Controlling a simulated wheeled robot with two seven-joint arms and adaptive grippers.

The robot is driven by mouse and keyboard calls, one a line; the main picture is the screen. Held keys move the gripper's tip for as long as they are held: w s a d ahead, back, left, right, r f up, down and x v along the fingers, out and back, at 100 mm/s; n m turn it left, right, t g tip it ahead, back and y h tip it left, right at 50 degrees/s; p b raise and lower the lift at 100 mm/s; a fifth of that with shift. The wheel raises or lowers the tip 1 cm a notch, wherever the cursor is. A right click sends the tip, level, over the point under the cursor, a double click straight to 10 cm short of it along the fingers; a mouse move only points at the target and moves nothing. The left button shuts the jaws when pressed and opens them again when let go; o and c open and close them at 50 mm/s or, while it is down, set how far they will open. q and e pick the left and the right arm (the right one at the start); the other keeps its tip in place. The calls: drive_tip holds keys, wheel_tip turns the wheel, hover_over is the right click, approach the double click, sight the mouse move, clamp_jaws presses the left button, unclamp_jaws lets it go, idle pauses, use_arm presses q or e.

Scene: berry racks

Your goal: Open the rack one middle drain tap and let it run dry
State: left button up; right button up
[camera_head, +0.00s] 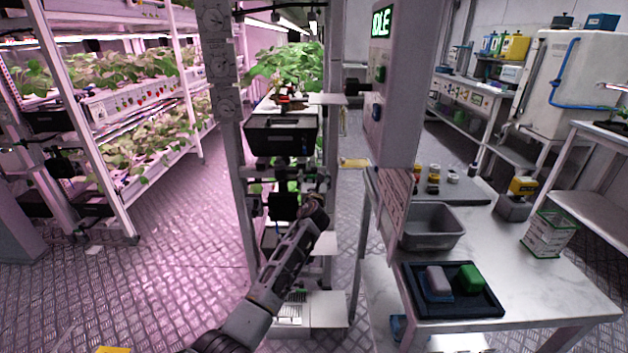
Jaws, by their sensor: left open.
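A narrow rack stands at the centre, with a grey upright post (236,150) carrying round dials on its left. It holds a black upper tray (282,138) with leafy plants above, and a smaller black part (284,206) at middle height. I cannot make out the drain tap or any running water; my gripper and the dark parts may hide it. My left arm rises from the bottom, and its gripper (318,212) is open in front of the rack's middle right side. I see nothing held in it. My right gripper is not in view.
A control box (398,90) reading IDLE stands close right of the rack. The right-hand table has a grey bin (432,227), a dark tray (451,306) with a green block and a grey one, and a yellow-topped box (519,196).

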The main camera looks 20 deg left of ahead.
use_arm(q)
drive_tip(key=c, duration=1)
